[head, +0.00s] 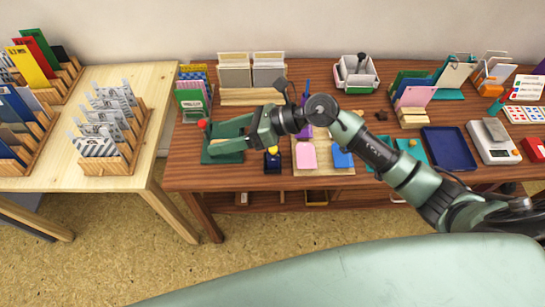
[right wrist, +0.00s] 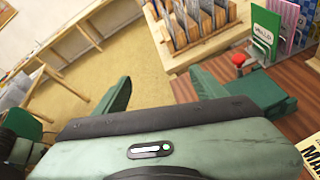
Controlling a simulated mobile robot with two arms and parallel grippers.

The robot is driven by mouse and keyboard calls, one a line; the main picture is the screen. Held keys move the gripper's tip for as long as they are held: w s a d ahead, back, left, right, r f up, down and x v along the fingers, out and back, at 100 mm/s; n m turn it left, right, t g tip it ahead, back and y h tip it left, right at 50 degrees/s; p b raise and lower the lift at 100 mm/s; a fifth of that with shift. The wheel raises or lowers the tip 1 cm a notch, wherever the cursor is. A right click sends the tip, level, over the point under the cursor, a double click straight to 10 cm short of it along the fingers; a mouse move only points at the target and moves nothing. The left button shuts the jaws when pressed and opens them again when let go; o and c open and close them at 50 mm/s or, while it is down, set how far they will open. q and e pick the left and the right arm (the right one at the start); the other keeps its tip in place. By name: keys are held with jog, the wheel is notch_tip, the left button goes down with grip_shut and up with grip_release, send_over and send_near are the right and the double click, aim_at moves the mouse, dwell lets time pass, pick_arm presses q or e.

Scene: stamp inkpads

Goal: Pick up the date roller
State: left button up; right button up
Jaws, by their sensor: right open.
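I cannot tell for sure which thing is the date roller. A small dark blue piece with a yellow top (head: 272,159) stands on the wooden table, just below my right gripper's body in the head view. A red knob (head: 202,124) shows at the left, by a dark green block; it also shows in the right wrist view (right wrist: 238,60) beside the green block (right wrist: 278,98). My right gripper (head: 213,136) is open with its fingers pointing left, above the table's left end. In the right wrist view its fingers (right wrist: 158,77) are apart with nothing between them. My left gripper is not in view.
Pink (head: 306,156) and blue (head: 342,157) pads lie right of the gripper. A white caddy (head: 357,75) stands behind; a blue tray (head: 449,147) and scale (head: 493,142) are further right. Card racks fill the pale table (head: 152,78) at left.

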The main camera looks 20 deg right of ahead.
aim_at(273, 153)
jog(key=d+f+n+g+h, duration=0.2)
jog(key=d+f+h, duration=0.25)
jog(key=d, duration=0.25)
jog(key=d+f+n+g+h, duration=0.1)
jog(key=d+f+n+h, duration=0.1)
jog(key=d+f+h, duration=0.45)
jog(key=f+p, duration=0.1)
jog(key=w+a+f+y, duration=0.1)
jog(key=f+y+p, duration=0.1)
jog(key=f, duration=0.1)
jog(key=shift+w+a+p, duration=0.15)
jog(key=shift+w+p, duration=0.1)
jog(key=shift+p, duration=0.1)
jog(key=shift+f, duration=0.25)
jog(key=shift+w, duration=0.1)
grip_shut()
